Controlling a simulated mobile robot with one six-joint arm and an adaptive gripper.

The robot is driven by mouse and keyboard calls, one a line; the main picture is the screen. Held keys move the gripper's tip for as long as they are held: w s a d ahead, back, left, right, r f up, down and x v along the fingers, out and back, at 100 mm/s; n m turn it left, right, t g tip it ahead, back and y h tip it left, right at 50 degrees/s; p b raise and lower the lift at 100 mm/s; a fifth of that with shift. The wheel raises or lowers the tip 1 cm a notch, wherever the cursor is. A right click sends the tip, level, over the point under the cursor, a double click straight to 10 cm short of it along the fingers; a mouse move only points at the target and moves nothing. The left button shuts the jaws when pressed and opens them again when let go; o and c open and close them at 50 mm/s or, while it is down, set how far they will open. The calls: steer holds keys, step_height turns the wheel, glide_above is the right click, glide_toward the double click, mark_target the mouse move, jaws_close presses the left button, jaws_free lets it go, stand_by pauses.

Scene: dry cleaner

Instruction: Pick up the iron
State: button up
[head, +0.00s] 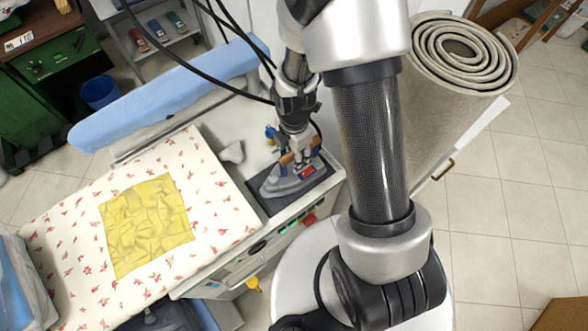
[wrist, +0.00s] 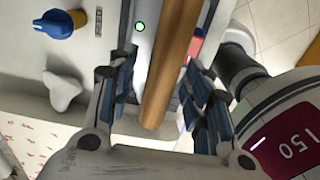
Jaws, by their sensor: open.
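The iron (head: 283,184) is grey and rests on a dark pad at the right end of the ironing station. My gripper (head: 299,160) is down at the iron's upper side and partly hides it. In the wrist view, the wooden handle (wrist: 172,65) runs between the two fingers of my gripper (wrist: 158,95). The fingers are open, with a visible gap on the left side of the handle. The right finger looks closer to it; I cannot tell whether it touches.
A padded board with floral cloth (head: 75,215) bears a crumpled yellow cloth (head: 148,222). A blue sleeve board (head: 165,95) lies behind. A small white piece (head: 232,152) and a blue knob (wrist: 55,24) are close by. A rolled carpet (head: 440,110) stands to the right.

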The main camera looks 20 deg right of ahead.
jaws_close()
stand_by(0.5)
stand_by(0.5)
steer(key=shift+w+r, duration=0.1)
steer(key=shift+w, duration=0.05)
